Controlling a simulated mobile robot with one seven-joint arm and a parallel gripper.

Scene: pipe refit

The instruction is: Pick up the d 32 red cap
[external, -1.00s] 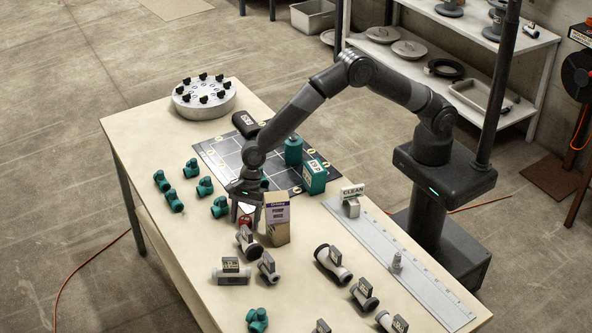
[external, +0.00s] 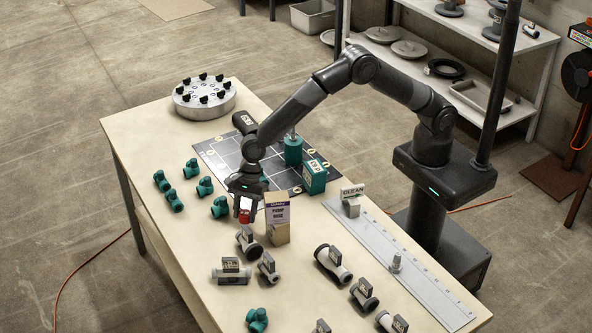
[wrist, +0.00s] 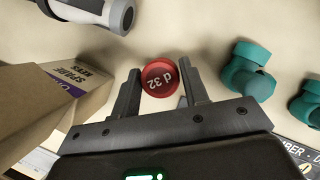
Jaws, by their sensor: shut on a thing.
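The red cap (wrist: 160,78) marked "d 32" is between the two fingers of my gripper (wrist: 158,90) in the wrist view, near the fingertips. In the external view the red cap (external: 245,217) shows at the lower end of my gripper (external: 244,206), left of the cardboard box. The gripper is shut on the cap. The cap appears slightly above the table, though the exact gap is hard to tell.
A cardboard box (external: 278,222) stands close to the right of my gripper. Teal fittings (external: 220,207) lie to the left. Grey pipe pieces (external: 249,242) lie in front. A dark grid mat (external: 215,155) is behind. Bare table lies at the left front.

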